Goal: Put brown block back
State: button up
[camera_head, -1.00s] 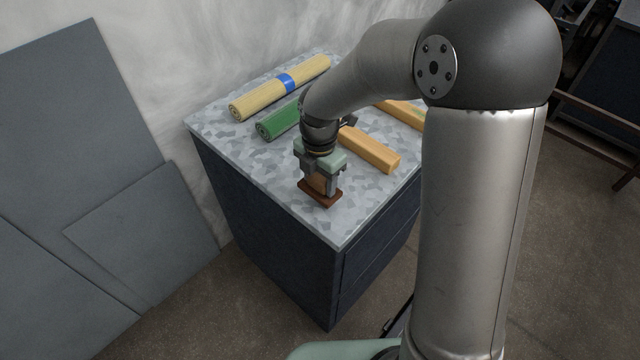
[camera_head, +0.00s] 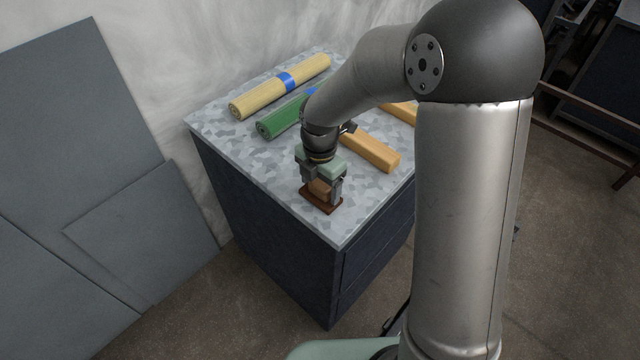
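The brown block (camera_head: 321,203) has a flat dark-brown base and a lighter brown upper part. It is at the near end of the speckled grey cabinet top (camera_head: 290,192), close to the front corner. My gripper (camera_head: 322,190) points down over it, with a finger on either side of the lighter upper part, and looks shut on it. Whether the base rests on the surface or is just above it, I cannot tell. My wrist hides part of the cabinet top behind.
A yellow roll with a blue band (camera_head: 262,95) and a green roll (camera_head: 280,120) lie toward the wall. An orange-tan bar (camera_head: 371,151) lies right of my gripper, and another (camera_head: 404,111) is partly hidden behind my arm. Grey panels (camera_head: 75,150) lean at left.

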aim_at(320, 184)
notch_tip(320, 184, up, 12)
jog(key=shift+f, duration=0.15)
jog(key=s+d+m, duration=0.6)
jog(key=s+m, duration=0.4)
jog(key=m, duration=0.3)
jog(key=s+d+f+m, duration=0.1)
jog(key=s+d+m, duration=0.6)
jog(key=s+m, duration=0.3)
jog(key=m, duration=0.4)
jog(key=shift+s+f, duration=0.2)
jog(key=shift+s, duration=0.15)
